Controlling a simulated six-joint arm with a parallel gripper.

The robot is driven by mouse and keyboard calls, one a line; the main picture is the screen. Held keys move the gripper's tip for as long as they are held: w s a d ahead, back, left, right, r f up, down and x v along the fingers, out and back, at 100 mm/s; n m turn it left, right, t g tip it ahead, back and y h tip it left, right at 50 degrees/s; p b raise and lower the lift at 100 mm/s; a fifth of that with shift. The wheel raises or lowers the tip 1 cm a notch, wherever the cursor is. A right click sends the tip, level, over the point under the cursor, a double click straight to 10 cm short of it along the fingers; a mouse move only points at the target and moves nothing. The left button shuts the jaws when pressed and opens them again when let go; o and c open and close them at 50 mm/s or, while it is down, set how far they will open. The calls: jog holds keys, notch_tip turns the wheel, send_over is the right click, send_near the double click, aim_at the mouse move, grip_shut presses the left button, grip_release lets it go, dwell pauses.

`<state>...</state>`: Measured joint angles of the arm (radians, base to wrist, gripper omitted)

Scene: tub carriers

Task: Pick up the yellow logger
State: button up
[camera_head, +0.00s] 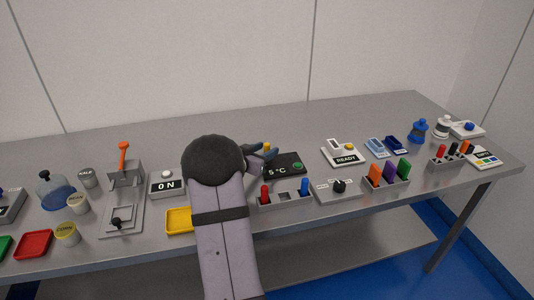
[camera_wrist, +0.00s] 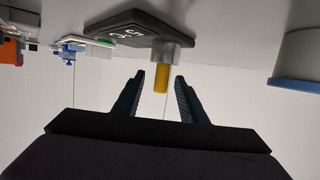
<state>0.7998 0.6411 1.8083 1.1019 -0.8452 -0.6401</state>
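The yellow logger (camera_wrist: 160,78) is a short yellow rod. In the wrist view it stands out of a grey round socket (camera_wrist: 170,55) on a dark unit (camera_wrist: 128,27) with a lit display. In the head view only a small yellow bit of the logger (camera_head: 267,146) shows by my fingers, beside the dark unit (camera_head: 289,160) reading 5 °C. My gripper (camera_wrist: 159,80) is open, its two dark fingers on either side of the logger's free end in the picture. A gap shows on both sides, and I cannot tell the exact depth. In the head view my gripper (camera_head: 263,153) is partly hidden by my wrist.
A grey rack (camera_head: 284,198) with red and blue pieces stands in front of the dark unit. A yellow tray (camera_head: 179,220) lies left of my arm, and an ON box (camera_head: 167,184) stands behind it. A READY box (camera_head: 343,154) is to the right. The table's back strip is clear.

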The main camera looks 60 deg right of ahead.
jog(key=shift+p+x, duration=0.6)
jog(key=shift+x, duration=2.35)
jog(key=shift+w, duration=0.1)
grip_shut()
